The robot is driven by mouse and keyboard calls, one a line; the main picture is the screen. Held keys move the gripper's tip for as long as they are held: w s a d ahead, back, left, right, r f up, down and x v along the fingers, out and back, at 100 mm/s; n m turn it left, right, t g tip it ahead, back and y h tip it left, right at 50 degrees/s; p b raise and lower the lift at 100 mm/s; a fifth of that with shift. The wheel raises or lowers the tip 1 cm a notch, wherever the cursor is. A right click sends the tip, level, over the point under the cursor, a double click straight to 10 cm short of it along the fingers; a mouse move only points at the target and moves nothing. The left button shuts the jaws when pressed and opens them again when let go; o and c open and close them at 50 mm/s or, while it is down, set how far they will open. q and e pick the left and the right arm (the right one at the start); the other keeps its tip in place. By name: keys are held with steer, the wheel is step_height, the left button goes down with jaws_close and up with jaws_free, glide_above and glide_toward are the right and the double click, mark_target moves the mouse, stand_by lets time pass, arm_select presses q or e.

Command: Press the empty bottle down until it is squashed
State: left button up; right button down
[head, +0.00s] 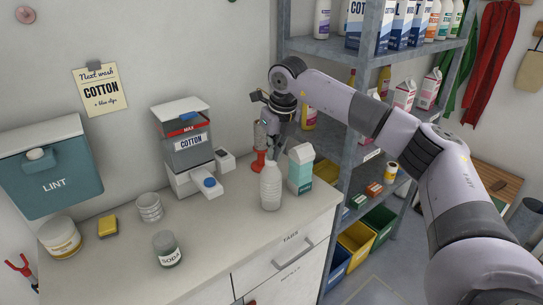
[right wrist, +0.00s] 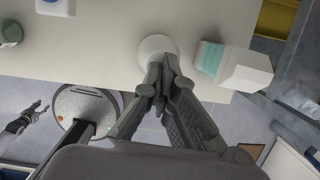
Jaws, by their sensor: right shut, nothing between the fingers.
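A teal and white carton (head: 300,170) stands close to the bottle's right. A soda jar (head: 167,249) stands to the left. A metal shelf post (head: 365,100) rises right of the counter.

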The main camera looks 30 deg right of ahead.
step_height(320, 180, down, 6)
steer(key=b, duration=0.3)
steer(key=shift+r+p, duration=0.3)
steer(key=shift+r, duration=0.1)
steer(key=shift+s+r, duration=0.3)
steer(key=shift+s, duration=0.5)
steer(key=shift+s+r, duration=0.25)
steer(key=shift+s, duration=0.55)
steer(key=shift+w, duration=0.1)
steer(key=shift+r, duration=0.2)
step_height(320, 180, up, 11)
glide_above(273, 170)
steer(key=s, duration=0.5)
steer(key=shift+s+d+r, duration=0.1)
steer(key=shift+s+d, duration=0.1)
steer(key=shift+d, duration=0.05)
